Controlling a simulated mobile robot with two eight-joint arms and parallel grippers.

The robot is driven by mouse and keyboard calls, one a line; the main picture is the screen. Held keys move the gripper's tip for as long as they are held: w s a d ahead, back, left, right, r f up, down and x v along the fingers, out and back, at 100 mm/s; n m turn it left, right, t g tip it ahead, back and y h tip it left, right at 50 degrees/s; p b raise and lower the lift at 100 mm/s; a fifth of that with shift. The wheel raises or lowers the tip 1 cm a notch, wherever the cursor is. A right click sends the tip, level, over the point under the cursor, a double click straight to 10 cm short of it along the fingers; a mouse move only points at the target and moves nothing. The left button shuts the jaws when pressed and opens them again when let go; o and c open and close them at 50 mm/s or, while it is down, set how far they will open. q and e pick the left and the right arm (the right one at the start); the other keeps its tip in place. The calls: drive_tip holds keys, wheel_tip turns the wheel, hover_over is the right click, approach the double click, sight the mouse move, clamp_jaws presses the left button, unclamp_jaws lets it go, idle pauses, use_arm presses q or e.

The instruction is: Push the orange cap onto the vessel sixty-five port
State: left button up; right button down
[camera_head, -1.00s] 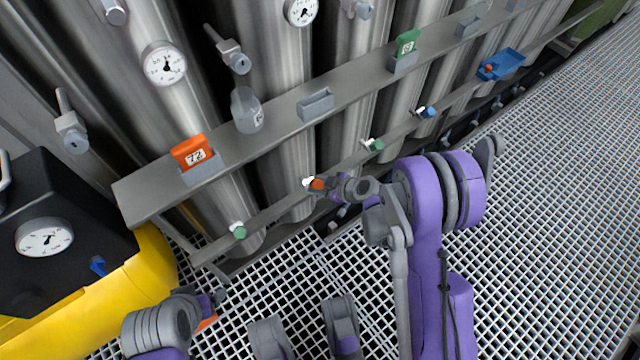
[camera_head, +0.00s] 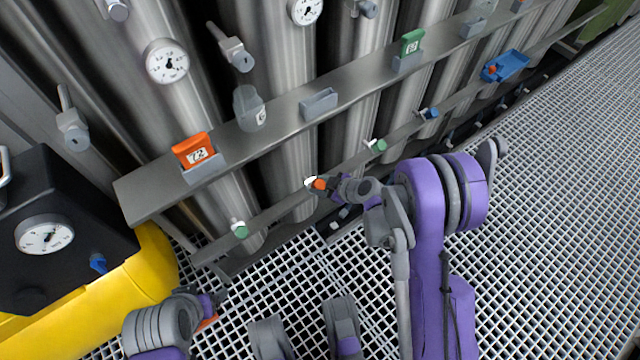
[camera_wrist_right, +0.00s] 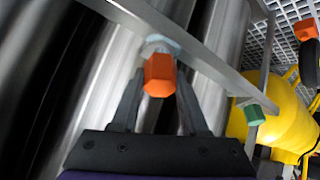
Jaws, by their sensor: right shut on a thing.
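The orange cap (camera_head: 320,184) is between the fingertips of my right gripper (camera_head: 332,186). It also shows between the fingers in the right wrist view (camera_wrist_right: 160,75). The cap is lined up against a white port (camera_head: 310,181) on the lower rail, touching or nearly so; I cannot tell how far it is seated.
Other ports carry green caps (camera_head: 240,230) (camera_head: 377,145) and a blue cap (camera_head: 430,113). An orange tag reading 72 (camera_head: 196,152) sits on the shelf. A yellow and black unit (camera_head: 45,240) stands left. The grated floor at right is open.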

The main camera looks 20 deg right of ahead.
drive_tip(key=shift+w+a+f+b, duration=0.15)
drive_tip(key=shift+w+f+b, duration=0.3)
drive_tip(key=shift+f+b, duration=0.4)
drive_tip(key=shift+c, duration=1.7)
unclamp_jaws()
drive_tip(key=p+v, duration=0.3)
drive_tip(key=v, duration=0.8)
drive_tip(key=shift+a, duration=0.1)
